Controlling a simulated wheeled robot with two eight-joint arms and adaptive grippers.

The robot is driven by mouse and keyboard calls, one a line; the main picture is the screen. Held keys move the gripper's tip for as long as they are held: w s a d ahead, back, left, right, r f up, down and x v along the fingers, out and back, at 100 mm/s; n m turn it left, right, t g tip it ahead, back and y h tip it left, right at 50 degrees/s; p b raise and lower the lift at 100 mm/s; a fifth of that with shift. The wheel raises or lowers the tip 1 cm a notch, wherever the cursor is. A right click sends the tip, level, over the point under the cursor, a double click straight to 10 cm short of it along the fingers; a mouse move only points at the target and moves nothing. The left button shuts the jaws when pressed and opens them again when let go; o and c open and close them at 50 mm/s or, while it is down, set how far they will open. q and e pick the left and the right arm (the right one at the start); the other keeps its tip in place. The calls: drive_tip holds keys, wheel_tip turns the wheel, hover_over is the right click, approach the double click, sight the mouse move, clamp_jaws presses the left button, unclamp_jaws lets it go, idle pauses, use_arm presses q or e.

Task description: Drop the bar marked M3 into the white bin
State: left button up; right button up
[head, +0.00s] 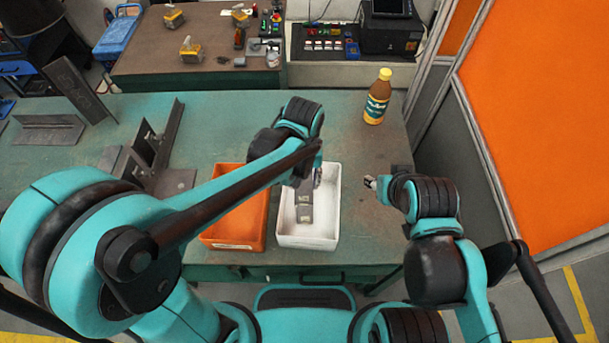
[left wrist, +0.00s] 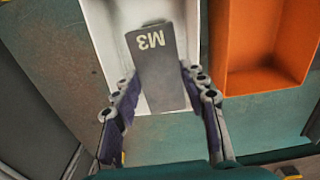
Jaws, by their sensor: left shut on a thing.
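The grey bar marked M3 (left wrist: 158,84) is between the fingers of my left gripper (left wrist: 160,72), which is shut on it. The M3 label shows at the bar's far end in the left wrist view. In the head view the bar (head: 304,206) hangs over the white bin (head: 310,243), inside its outline; its exact height above the bin floor is hard to tell. The white bin also shows behind the bar in the left wrist view (left wrist: 103,30). My right gripper (head: 370,182) is right of the white bin, apart from it; its jaw opening is too small to read.
An orange bin (head: 232,244) stands directly left of the white bin, partly hidden by my left arm. Dark metal angle pieces (head: 168,135) lie on the green table (head: 230,115) to the left. A yellow-brown bottle (head: 377,98) stands at the back right.

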sight(304, 184)
use_arm(q)
drive_tip(key=shift+s+f, duration=0.15)
drive_tip(key=shift+s, duration=0.05)
wheel_tip(304, 184, down, 6)
drive_tip(key=b, duration=0.4)
drive_tip(key=shift+w+d+b, duration=0.1)
drive_tip(key=shift+w+b, duration=0.05)
drive_tip(key=shift+b, duration=0.25)
drive_tip(key=o, duration=1.2)
wheel_tip(304, 184, up, 12)
drive_tip(key=shift+r, duration=0.2)
